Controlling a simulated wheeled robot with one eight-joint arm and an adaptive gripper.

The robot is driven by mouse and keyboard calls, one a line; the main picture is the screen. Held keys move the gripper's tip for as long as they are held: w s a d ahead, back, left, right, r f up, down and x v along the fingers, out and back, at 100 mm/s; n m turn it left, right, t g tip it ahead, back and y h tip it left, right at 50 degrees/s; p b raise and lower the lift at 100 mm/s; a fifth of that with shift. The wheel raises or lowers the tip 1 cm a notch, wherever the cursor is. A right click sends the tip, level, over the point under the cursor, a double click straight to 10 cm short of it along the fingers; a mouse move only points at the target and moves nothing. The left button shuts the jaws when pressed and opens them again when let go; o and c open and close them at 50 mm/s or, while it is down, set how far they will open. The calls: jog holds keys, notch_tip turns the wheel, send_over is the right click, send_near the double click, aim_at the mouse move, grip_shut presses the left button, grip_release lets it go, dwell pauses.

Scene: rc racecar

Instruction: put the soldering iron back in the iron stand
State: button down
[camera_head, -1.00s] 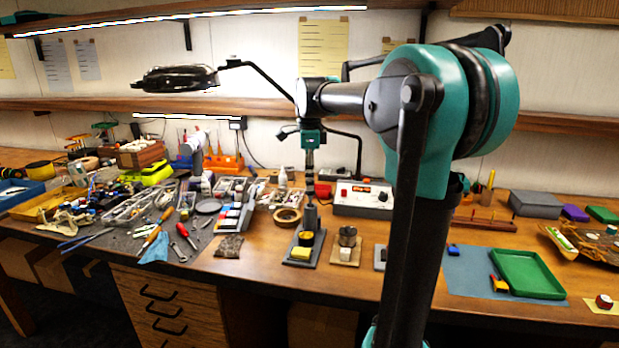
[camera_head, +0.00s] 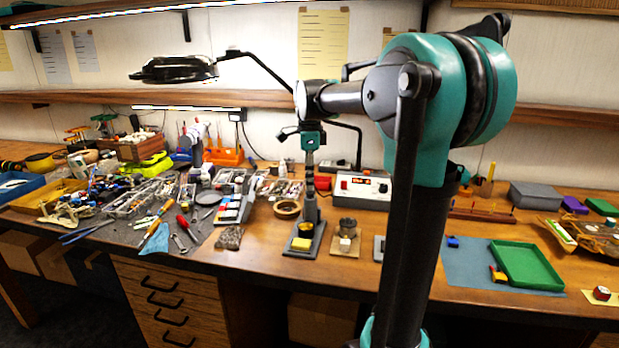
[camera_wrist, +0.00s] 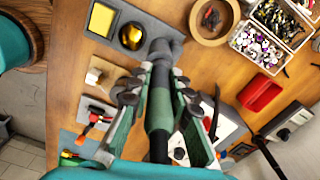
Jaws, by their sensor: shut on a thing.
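In the head view my gripper (camera_head: 310,165) hangs upright above the iron stand (camera_head: 310,208). The iron points down at the stand's grey tube, which also shows in the wrist view (camera_wrist: 161,48). The iron's lower end lines up with the tube mouth; I cannot tell how deep it sits inside. The stand's base holds a yellow sponge (camera_head: 302,243) and brass wool (camera_wrist: 131,36).
A soldering station (camera_head: 362,190) stands right behind the stand. A red box (camera_wrist: 261,93) is close by. Tools crowd the bench's left side.

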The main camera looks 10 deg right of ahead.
jog(key=shift+f, duration=0.45)
jog(key=c, duration=1.3)
grip_release()
jog(key=o, duration=0.4)
jog(key=shift+r, duration=0.1)
jog(key=shift+r, duration=4.4)
